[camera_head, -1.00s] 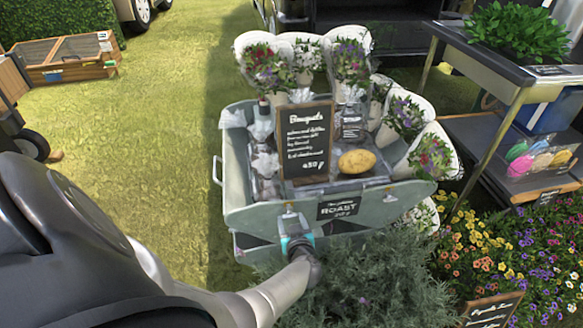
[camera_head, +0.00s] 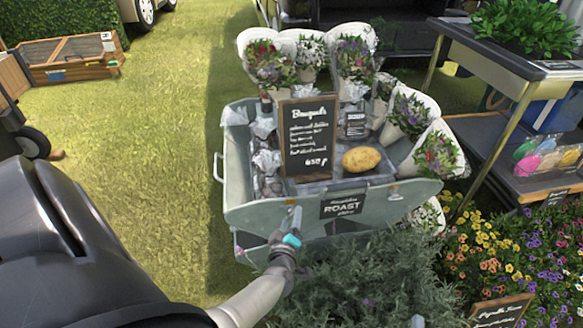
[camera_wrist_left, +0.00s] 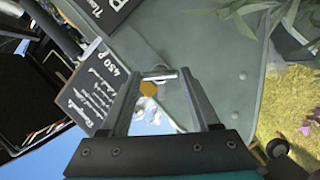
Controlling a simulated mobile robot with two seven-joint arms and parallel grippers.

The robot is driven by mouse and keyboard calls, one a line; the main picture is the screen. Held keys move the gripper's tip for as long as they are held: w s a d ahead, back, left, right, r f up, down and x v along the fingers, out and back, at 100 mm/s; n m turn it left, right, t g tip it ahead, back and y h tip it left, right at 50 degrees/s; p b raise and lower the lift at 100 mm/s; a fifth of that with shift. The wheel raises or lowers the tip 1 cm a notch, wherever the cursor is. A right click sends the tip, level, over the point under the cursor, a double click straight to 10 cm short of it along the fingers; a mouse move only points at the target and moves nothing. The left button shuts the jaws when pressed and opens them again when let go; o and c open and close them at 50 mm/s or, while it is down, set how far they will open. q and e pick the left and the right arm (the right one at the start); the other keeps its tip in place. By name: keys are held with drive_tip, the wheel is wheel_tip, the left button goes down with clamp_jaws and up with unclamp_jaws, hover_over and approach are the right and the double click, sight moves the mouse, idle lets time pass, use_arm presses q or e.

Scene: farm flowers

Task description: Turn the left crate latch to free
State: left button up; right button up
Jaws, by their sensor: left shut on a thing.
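The grey-green metal crate (camera_head: 245,213) stands ahead with a dark ROAST label on its front; its wall also shows in the wrist view (camera_wrist_left: 232,75). My left gripper (camera_head: 293,216) is at the crate's front left and covers most of the left latch there. In the wrist view, a short silver bar of the left latch (camera_wrist_left: 160,77) lies between the fingertips of my left gripper (camera_wrist_left: 159,74), which is shut on it. A small orange spot shows behind the bar. The right latch (camera_head: 395,192) is clear on the right front. My right gripper is not in view.
A chalkboard sign (camera_head: 308,138), a potato (camera_head: 361,159) and several wrapped bouquets (camera_head: 355,62) stand in or around the crate. Bushy grey-green plants (camera_head: 355,285) crowd the front right. A dark table (camera_head: 505,60) stands at right. Grass on the left is open.

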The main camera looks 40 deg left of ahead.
use_arm(q)
drive_tip(key=shift+f+n+t, duration=0.2)
drive_tip(key=shift+n+t, duration=0.3)
drive_tip(key=shift+n, duration=0.4)
drive_tip(key=shift+s+f+n+t, duration=0.1)
drive_tip(key=shift+n+t, duration=0.6)
drive_tip(key=shift+n, duration=0.9)
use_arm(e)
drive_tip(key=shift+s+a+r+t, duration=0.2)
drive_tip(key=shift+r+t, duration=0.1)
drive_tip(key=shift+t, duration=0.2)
use_arm(q)
drive_tip(key=shift+n+t+y, duration=0.3)
drive_tip(key=shift+n, duration=0.5)
drive_tip(key=o, duration=1.4)
drive_tip(key=shift+c, duration=0.2)
drive_tip(key=shift+p+v, duration=0.45)
drive_tip(key=shift+v, duration=0.8)
drive_tip(key=p+v, duration=0.2)
drive_tip(key=v, duration=1)
drive_tip(key=shift+s+p, duration=0.3)
drive_tip(key=shift+p, duration=0.1)
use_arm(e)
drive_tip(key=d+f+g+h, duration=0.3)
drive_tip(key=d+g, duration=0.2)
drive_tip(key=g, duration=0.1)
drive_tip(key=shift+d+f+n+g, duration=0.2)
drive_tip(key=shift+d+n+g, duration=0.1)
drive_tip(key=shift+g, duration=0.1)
